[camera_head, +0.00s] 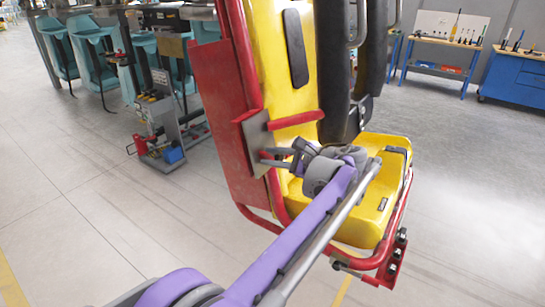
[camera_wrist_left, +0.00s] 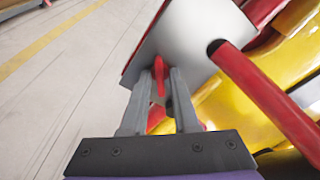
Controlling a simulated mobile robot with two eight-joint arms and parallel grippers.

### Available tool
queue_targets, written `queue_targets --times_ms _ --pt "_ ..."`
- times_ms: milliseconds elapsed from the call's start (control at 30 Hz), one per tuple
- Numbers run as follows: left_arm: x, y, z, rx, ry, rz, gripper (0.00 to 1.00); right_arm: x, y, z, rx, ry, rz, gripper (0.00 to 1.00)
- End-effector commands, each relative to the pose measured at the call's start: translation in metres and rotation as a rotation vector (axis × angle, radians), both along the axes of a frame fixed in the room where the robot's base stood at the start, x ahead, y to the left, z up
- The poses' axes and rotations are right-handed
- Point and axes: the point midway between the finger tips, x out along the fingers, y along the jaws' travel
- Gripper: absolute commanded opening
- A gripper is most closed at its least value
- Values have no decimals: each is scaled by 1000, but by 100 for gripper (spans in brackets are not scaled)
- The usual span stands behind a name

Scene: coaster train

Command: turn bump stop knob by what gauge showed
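The red knob (camera_wrist_left: 158,76) stands out from a grey metal plate (camera_wrist_left: 195,38) on the side of the red and yellow coaster seat. The plate also shows in the head view (camera_head: 256,136). My left gripper (camera_head: 275,157) is at the plate, its fingers pointing at it. In the left wrist view the left gripper (camera_wrist_left: 161,84) has its two grey fingers on either side of the knob, with a narrow gap still showing. It looks open around the knob. My right gripper is in neither view. No gauge can be made out.
The yellow seat (camera_head: 367,235) with its red tube frame is close beside my left arm. A red tube (camera_wrist_left: 262,98) passes right of the gripper. A grey stand with tools (camera_head: 162,122) is at left. Workbenches (camera_head: 440,58) stand at the back right.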

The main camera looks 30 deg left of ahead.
Motion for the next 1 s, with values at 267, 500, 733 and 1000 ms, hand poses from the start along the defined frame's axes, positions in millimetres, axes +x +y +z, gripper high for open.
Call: queue_targets --times_ms 267,500,733,1000 --pt "0 0 0 0 0 0 0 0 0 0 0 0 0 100" --pt "0 0 0 -2 -20 5 0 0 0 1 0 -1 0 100" --pt "0 0 1 -9 -116 27 0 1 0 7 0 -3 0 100" --pt "0 -1 2 -27 -337 77 0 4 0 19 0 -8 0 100"
